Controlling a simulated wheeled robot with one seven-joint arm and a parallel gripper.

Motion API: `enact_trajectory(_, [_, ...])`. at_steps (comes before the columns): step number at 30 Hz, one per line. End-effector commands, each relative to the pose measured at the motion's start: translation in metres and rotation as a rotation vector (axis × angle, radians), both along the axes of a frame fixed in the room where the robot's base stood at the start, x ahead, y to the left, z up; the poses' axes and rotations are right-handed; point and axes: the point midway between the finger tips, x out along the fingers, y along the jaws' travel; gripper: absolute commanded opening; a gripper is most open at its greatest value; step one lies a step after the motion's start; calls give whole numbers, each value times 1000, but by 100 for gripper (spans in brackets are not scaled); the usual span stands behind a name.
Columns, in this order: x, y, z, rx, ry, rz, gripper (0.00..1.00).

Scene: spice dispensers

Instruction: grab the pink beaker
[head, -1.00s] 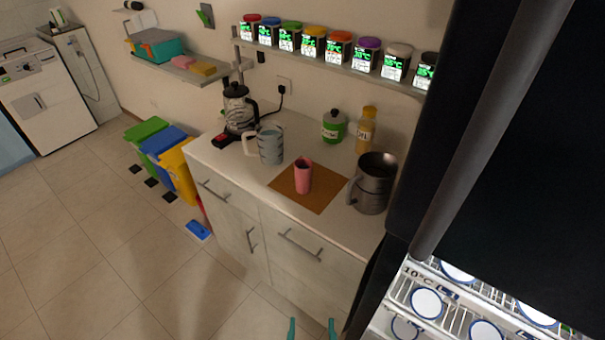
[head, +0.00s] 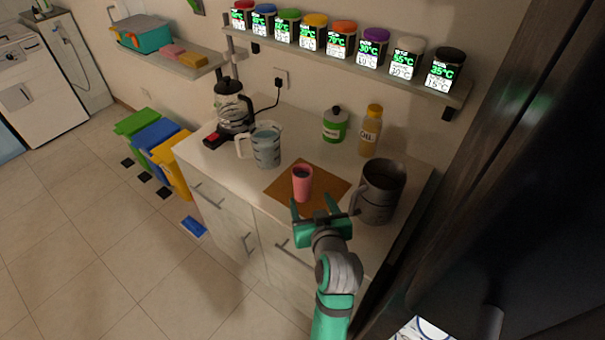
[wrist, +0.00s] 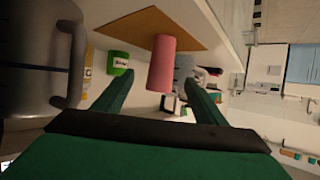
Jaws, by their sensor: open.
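The pink beaker (head: 302,183) stands upright on a brown mat (head: 335,188) on the counter. It also shows in the wrist view (wrist: 161,64), ahead of my jaws and between their lines. My gripper (head: 312,208) is open and empty, just on the near side of the beaker, its fingers pointing toward it. In the wrist view the two green fingers (wrist: 157,95) are spread apart. I cannot tell whether a finger touches the beaker.
A metal pot (head: 377,192) stands close to the right of my gripper. A measuring jug (head: 265,147), a coffee maker (head: 232,108), a green jar (head: 335,125) and an oil bottle (head: 370,130) stand around the mat. A shelf (head: 345,66) of spice dispensers hangs above. A dark fridge (head: 520,170) is at right.

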Motion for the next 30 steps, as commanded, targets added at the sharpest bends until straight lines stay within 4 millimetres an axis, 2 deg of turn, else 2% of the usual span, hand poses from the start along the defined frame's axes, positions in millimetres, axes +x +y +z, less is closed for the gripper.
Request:
enact_trajectory(12, [46,7,-16,-1,2,1,65])
enact_trajectory(19, [59,11,-20,-1,0,1,65])
enact_trajectory(27, [92,20,-30,-2,2,-1,65])
enact_trajectory(30, [99,23,-33,-1,0,3,65])
